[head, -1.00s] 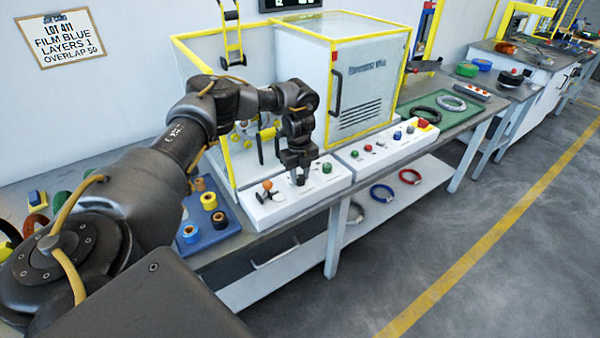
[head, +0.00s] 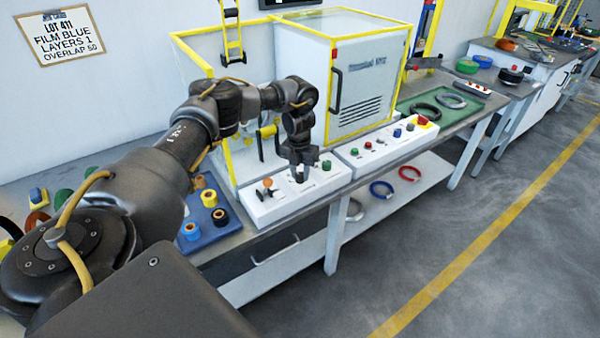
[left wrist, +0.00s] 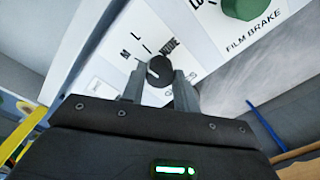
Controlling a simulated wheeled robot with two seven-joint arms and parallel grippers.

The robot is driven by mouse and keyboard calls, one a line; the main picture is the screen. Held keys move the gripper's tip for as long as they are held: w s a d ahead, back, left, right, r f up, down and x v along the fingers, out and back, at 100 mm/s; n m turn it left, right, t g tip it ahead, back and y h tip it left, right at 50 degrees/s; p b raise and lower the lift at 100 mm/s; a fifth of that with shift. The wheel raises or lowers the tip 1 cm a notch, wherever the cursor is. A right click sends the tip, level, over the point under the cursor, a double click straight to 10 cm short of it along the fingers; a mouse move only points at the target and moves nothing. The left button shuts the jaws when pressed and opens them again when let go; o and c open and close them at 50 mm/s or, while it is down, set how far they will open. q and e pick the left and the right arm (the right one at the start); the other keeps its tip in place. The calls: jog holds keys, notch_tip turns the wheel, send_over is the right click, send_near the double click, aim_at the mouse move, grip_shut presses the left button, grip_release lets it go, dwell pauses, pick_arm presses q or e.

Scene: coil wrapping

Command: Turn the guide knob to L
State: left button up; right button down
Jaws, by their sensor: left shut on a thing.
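The guide knob (left wrist: 158,72) is a small black round knob with a white pointer line, on the white control panel (head: 262,212). In the left wrist view it sits between the two fingers of my left gripper (left wrist: 159,88), which is shut on it. The pointer slants to the upper left, on the side of the letters M (left wrist: 124,53) and L (left wrist: 137,36); I cannot tell exactly which mark it meets. The word WIDE (left wrist: 169,47) is to its upper right. In the head view my left gripper (head: 300,176) points down at the panel and hides the knob.
A green film brake knob (left wrist: 240,6) is near the gripper. An orange-topped lever (head: 267,183) stands left of it. The yellow-framed machine (head: 365,85) rises behind. A blue tray (head: 215,235) with tape rolls lies left. A second panel (head: 370,158) with buttons is to the right.

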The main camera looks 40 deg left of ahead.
aim_at(300, 174)
pick_arm(q)
jog(key=m, duration=0.3)
jog(key=shift+m, duration=0.5)
jog(key=o, duration=1)
notch_tip(300, 174, up, 11)
jog(key=shift+f, duration=0.1)
dwell(0.5)
